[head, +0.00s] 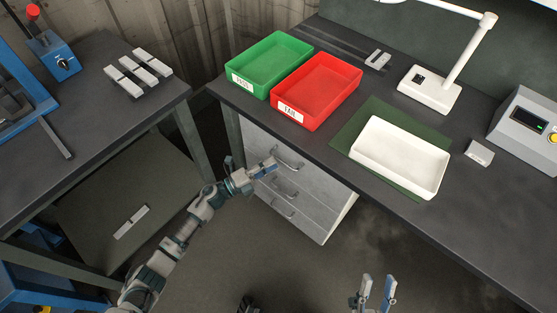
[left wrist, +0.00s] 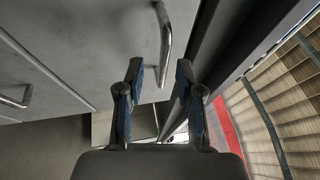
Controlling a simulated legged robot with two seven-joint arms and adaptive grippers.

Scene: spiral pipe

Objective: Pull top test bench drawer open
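A light grey drawer unit stands under the right-hand bench, with its top drawer (head: 258,141) showing no visible gap. The top drawer's curved metal handle (head: 288,160) also shows in the left wrist view (left wrist: 165,45). My left gripper (head: 268,168) is close in front of the drawer unit, just left of and below the top handle. In the left wrist view, my left gripper (left wrist: 159,72) is open, with the handle's near end between its fingertips; I cannot tell whether they touch it. My right gripper (head: 374,288) is open and empty at the bottom of the head view.
Two lower drawer handles (head: 286,189) are beneath the top one. The bench top (head: 350,185) carries a green tray (head: 270,62), a red tray (head: 320,88), a white tray (head: 400,155) and a lamp (head: 432,90). Another bench (head: 90,120) stands left. Floor is free before the drawers.

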